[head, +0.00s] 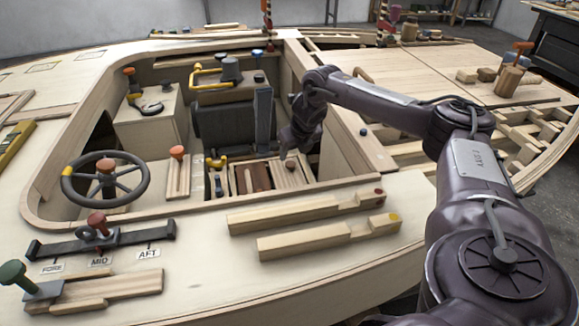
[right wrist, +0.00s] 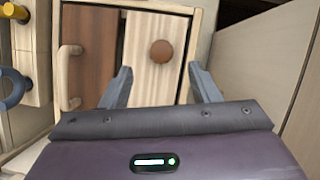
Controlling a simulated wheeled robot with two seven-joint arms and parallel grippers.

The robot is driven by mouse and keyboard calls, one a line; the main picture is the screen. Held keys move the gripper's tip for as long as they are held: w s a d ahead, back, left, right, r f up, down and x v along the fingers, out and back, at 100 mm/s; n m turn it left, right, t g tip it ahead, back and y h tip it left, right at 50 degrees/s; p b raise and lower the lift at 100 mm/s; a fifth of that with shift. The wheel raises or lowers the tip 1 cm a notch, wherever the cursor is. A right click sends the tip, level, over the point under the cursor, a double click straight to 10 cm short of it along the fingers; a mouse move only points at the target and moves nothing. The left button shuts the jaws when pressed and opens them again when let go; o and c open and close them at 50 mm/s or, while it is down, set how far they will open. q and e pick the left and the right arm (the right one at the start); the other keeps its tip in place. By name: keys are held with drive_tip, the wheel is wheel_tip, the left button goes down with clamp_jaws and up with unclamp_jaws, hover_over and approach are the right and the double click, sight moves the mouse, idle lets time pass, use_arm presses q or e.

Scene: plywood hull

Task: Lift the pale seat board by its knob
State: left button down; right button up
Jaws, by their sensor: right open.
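The pale seat board (right wrist: 150,82) lies in the cockpit well, with a round brown knob (right wrist: 162,51) on it in the right wrist view. In the head view the pale board (head: 284,180) is small and lies below my right gripper. My right gripper (right wrist: 162,88) is open and empty. Its fingers stand to either side of the pale board's middle, and the knob shows between and beyond the fingertips, not touched by them. In the head view my right gripper (head: 291,150) reaches down into the well. My left gripper is not in view.
A dark brown board (right wrist: 88,60) with a pale handle (right wrist: 70,75) lies just left of the pale one. The well's pale wall (right wrist: 260,60) rises close on the right.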

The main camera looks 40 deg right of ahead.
sight(291, 164)
drive_tip(key=b+x, duration=0.1)
drive_tip(key=x, duration=0.6)
drive_tip(key=shift+s, duration=0.2)
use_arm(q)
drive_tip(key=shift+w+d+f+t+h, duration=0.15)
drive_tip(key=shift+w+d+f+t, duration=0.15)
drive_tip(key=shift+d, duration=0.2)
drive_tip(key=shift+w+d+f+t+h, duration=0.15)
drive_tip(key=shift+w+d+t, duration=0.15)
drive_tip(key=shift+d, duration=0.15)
use_arm(e)
drive_tip(key=c, duration=1.2)
